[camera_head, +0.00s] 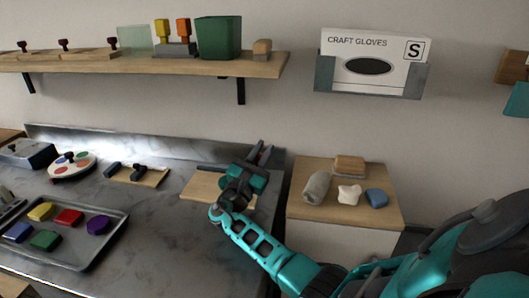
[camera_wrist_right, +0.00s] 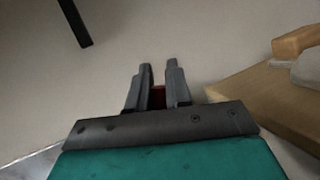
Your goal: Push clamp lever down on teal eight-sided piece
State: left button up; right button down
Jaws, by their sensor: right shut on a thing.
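My right gripper (camera_head: 263,152) reaches over the wooden board (camera_head: 203,185) at the right end of the counter, fingers pointing up and away. In the right wrist view its two dark fingers (camera_wrist_right: 157,82) are close together, with a small red-brown thing (camera_wrist_right: 158,98) between them. I cannot tell whether this is the clamp lever. I cannot make out the teal eight-sided piece or the clamp. My wrist and gripper cover part of the board. The teal block near the fingers looks like my own gripper body. My left gripper is not in view.
A metal tray (camera_head: 78,264) with several coloured pieces lies at left. A small board (camera_head: 153,180) with dark tools and a round white palette (camera_head: 72,174) stand behind it. A wooden-topped cabinet (camera_head: 330,214) is right of the counter. A shelf (camera_head: 200,69) hangs above.

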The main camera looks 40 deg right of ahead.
jog(key=shift+w+a+r, duration=0.2)
jog(key=c, duration=1.4)
grip_release()
jog(key=shift+w, duration=0.1)
jog(key=shift+f, duration=0.2)
